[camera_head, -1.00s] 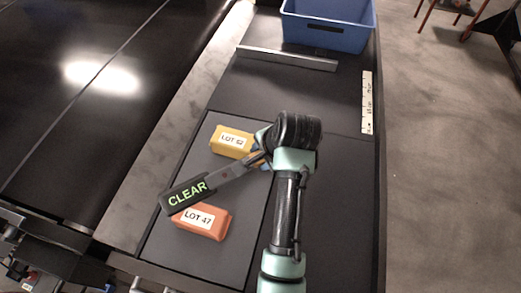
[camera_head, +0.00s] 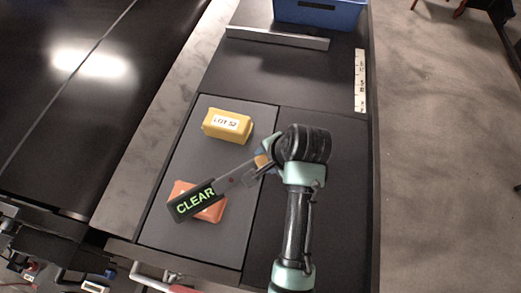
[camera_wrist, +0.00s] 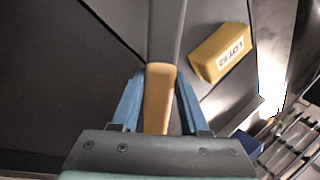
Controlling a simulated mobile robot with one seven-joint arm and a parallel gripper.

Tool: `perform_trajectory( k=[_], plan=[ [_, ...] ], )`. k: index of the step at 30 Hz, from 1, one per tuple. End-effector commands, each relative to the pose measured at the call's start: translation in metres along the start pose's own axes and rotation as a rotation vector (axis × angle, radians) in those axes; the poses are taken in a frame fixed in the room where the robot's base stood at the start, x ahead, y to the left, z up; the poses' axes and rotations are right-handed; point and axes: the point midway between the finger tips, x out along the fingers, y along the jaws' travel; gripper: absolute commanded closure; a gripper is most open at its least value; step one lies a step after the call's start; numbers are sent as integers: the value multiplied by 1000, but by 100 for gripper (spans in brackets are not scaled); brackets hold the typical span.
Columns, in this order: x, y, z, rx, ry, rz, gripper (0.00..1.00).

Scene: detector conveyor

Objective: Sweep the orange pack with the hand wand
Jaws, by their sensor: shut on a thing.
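The orange pack (camera_head: 211,213) lies on the grey mat at the front left in the head view, its label mostly covered. The black hand wand (camera_head: 228,181) reaches across and its paddle, reading "CLEAR" in green, lies over the pack; I cannot tell whether they touch. My gripper (camera_head: 262,162) is shut on the wand's handle, whose tan grip (camera_wrist: 158,98) shows between the blue fingers in the wrist view. The orange pack is not visible in the wrist view. The yellow pack (camera_head: 228,126), labelled "LOT 52", lies behind the wand and also shows in the wrist view (camera_wrist: 221,53).
A blue bin (camera_head: 320,13) stands at the back of the bench. A metal bar (camera_head: 277,38) lies in front of it, and a white marked strip (camera_head: 360,80) runs along the right edge. A dark conveyor belt (camera_head: 60,110) is at left.

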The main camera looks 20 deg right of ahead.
Motion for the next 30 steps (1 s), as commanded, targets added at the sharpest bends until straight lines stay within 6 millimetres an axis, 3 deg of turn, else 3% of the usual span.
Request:
perform_trajectory(
  k=[7, 18, 30],
  plan=[
    [-11, 17, 0, 2, 1, -2, 100],
    [3, -9, 0, 0, 0, -4, 100],
    [7, -16, 0, 0, 1, -3, 100]
  ],
)
